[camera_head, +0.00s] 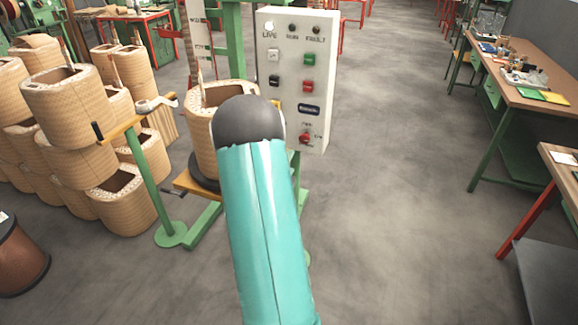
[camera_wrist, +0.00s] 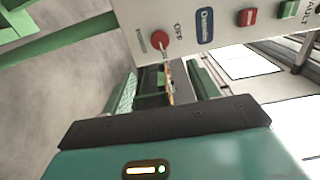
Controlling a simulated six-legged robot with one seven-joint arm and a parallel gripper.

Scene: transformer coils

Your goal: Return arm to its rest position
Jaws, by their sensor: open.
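My arm (camera_head: 262,220), teal with a dark rounded joint, reaches forward in front of the machine in the head view. The head view does not show my gripper. In the wrist view my gripper (camera_wrist: 163,80) is open, with its two fingers apart and nothing seen held between them. The white control panel (camera_head: 295,85) stands beyond my arm in the head view. It also fills the top of the wrist view (camera_wrist: 183,40), close past the fingertips. Its red OFF knob (camera_wrist: 160,40) lies just beyond the gap between the fingers; I cannot tell whether they touch it.
A wound coil (camera_head: 203,130) sits on the green stand behind my arm, partly hidden. Several stacked coils (camera_head: 75,150) crowd the left side, with a green post (camera_head: 150,190) beside them. Workbenches (camera_head: 510,75) line the right. The floor (camera_head: 400,180) between is clear.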

